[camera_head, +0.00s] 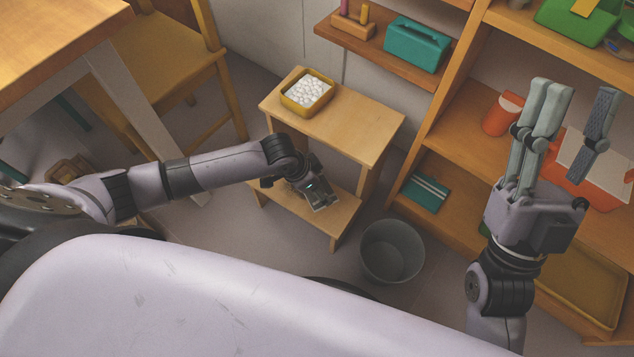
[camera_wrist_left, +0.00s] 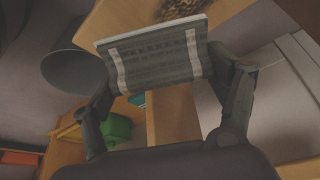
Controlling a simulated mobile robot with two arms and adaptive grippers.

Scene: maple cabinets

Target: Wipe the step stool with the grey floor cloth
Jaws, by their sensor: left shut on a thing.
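The step stool (camera_head: 350,125) is light wood with a top and a lower step. My left gripper (camera_head: 314,188) is over the lower step (camera_head: 340,215), partly hidden by its own wrist. In the left wrist view, its fingers (camera_wrist_left: 165,95) are shut on the grey floor cloth (camera_wrist_left: 155,58), a folded pad with pale stripes. A dark mottled patch (camera_wrist_left: 188,14) shows on the wood just beyond the cloth; I cannot tell if the cloth touches the step. My right gripper (camera_head: 578,92) is open and empty, raised before the shelves at right.
A yellow tray of white pebbles (camera_head: 331,77) stands on the stool's top. A grey bucket (camera_head: 380,268) stands on the floor right of the stool. A wooden chair (camera_head: 170,55) and table (camera_head: 50,35) are at left. Shelves (camera_head: 465,130) with several items fill the right.

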